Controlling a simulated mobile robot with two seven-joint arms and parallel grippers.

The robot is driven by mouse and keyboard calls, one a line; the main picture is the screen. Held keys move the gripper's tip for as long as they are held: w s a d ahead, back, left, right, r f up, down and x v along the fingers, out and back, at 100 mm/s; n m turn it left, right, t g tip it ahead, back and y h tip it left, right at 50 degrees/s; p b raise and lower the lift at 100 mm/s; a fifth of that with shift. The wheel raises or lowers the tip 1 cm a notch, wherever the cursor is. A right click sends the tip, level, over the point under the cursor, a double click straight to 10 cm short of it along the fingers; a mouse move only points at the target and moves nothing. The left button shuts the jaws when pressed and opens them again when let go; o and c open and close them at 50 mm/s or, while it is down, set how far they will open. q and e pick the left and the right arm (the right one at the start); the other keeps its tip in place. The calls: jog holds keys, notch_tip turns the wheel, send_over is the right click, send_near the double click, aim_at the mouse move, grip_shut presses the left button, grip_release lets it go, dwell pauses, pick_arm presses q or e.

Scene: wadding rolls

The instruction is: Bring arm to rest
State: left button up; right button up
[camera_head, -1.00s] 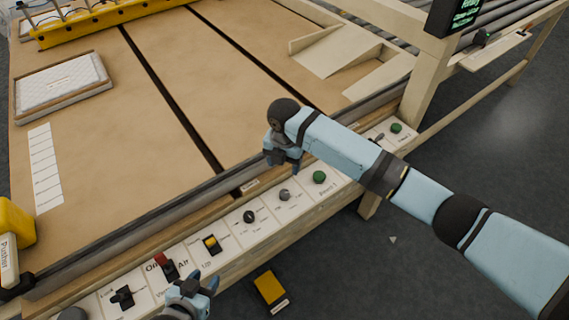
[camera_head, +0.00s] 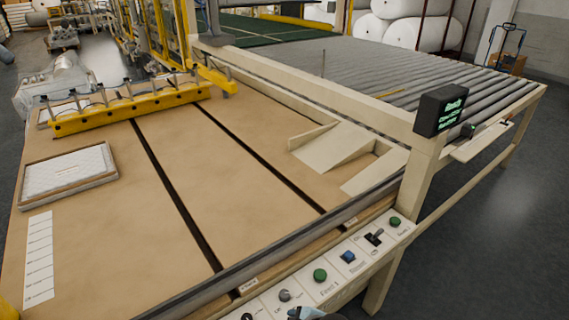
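The control panel (camera_head: 302,291) runs along the table's front edge at the bottom. It carries a grey knob (camera_head: 284,295), a green button (camera_head: 320,275), a blue switch (camera_head: 347,257), a black lever switch (camera_head: 373,237) and another green button (camera_head: 395,222). A sliver of light-blue and dark arm or gripper, apparently my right gripper (camera_head: 306,313), shows at the bottom edge below the panel. It is cut off, so its fingers cannot be judged. My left gripper is out of view.
The tan table (camera_head: 190,180) with dark slots is clear in the middle. A padded tray (camera_head: 68,174) and a yellow bar (camera_head: 130,108) lie on it. A display (camera_head: 441,110) stands on the right post, beside a roller conveyor (camera_head: 400,75). Dark floor (camera_head: 500,220) is free at right.

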jog(key=s+d+m+t+h+p, duration=0.1)
jog(key=s+d+m+t+h, duration=0.2)
jog(key=s+d+m, duration=0.9)
jog(key=s+d+t, duration=0.2)
jog(key=d+t, duration=0.1)
jog(key=d, duration=0.3)
jog(key=shift+s+r+m, duration=0.3)
jog(key=shift+r+m, duration=0.1)
jog(key=c, duration=0.3)
jog(key=shift+d, duration=0.1)
